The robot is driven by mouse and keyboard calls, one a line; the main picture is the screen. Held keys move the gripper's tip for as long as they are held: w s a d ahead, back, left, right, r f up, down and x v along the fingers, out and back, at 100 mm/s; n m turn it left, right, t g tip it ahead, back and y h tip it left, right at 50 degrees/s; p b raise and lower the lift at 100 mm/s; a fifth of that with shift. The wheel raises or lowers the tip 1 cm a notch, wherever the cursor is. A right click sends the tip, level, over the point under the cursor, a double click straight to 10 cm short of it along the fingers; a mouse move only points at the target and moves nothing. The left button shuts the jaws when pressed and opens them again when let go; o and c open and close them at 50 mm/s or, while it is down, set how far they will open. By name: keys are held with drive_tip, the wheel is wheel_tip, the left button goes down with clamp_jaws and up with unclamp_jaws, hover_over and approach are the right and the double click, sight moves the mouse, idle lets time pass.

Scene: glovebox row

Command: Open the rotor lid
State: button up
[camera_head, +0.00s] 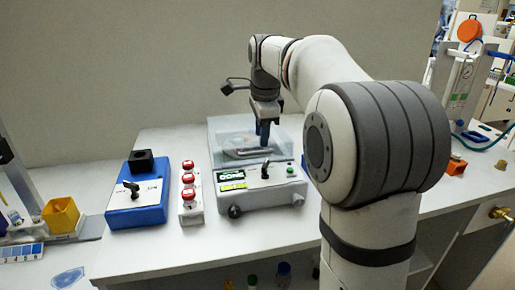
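A bench device with a clear box-like lid (222,134) stands on the white bench; it looks like the rotor unit. Its grey front panel (262,197) has a green display, a small black lever, a green button and a dark knob. The clear lid looks closed. A dark, flat part shows inside, its details too small to tell. My gripper (264,132) points down over the lid, its blue fingers overlapping it in view. I cannot tell whether they touch it or how far apart they are.
A blue box with a lever (137,207) and a strip with several red buttons (189,193) stand left of the device. A yellow bin (61,215) is farther left. An orange block (456,166) lies at right. The bench front (170,250) is clear.

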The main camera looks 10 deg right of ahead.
sight(261, 153)
drive_tip(key=shift+w+f, duration=0.2)
drive_tip(key=shift+f, duration=0.9)
drive_tip(key=shift+w+f, duration=0.2)
drive_tip(key=shift+f, duration=0.9)
drive_tip(key=shift+c, duration=0.3)
clamp_jaws()
